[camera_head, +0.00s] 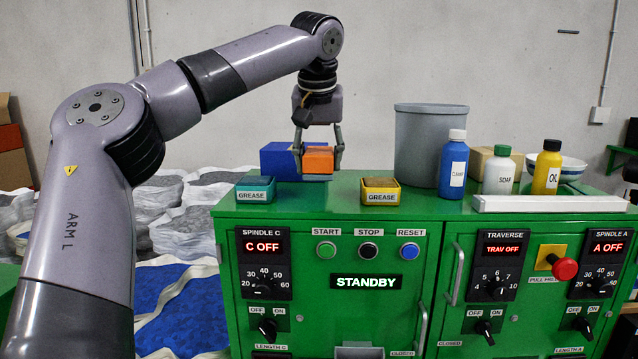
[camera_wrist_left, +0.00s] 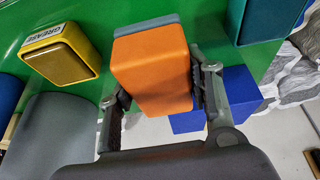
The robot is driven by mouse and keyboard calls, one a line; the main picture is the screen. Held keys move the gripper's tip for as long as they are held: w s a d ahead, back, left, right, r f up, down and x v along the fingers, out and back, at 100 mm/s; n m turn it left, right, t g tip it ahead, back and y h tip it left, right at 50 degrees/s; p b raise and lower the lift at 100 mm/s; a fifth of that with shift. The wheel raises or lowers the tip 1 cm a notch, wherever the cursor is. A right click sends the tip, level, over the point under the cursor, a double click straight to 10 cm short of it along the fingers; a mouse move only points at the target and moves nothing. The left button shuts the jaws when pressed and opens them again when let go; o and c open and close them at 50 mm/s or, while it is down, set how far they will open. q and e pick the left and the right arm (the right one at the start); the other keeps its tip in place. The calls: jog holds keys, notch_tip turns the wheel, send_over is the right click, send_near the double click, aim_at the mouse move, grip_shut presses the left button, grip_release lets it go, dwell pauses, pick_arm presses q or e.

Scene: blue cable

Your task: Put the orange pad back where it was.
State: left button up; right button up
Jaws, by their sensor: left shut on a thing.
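The orange pad (camera_head: 318,162) is a small block with a thin grey layer along one side. It also shows large in the left wrist view (camera_wrist_left: 150,72). My left gripper (camera_head: 319,152) points down with one finger on each side of the pad and is shut on it. The pad is over the back part of the green cabinet top (camera_head: 320,194), between and behind two grease tins. I cannot tell whether it touches the top. A blue block (camera_head: 277,160) is just behind and left of it, partly hidden. My right gripper is not in view.
A teal grease tin (camera_head: 256,190) and a yellow grease tin (camera_head: 380,191) stand at the front edge. To the right are a grey bin (camera_head: 420,140), blue bottle (camera_head: 453,165), white soap bottle (camera_head: 498,172), yellow oil bottle (camera_head: 546,170) and a white bar (camera_head: 548,204).

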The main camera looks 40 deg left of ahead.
aim_at(317, 198)
pick_arm(q)
jog(key=shift+s+a+f, duration=0.1)
jog(key=shift+f, duration=0.25)
jog(key=shift+s+f, duration=0.1)
jog(key=shift+f, duration=0.25)
notch_tip(317, 198, down, 3)
jog(key=shift+r+p, duration=0.15)
jog(key=shift+p, duration=0.3)
jog(key=shift+f, duration=0.3)
jog(key=o, duration=1)
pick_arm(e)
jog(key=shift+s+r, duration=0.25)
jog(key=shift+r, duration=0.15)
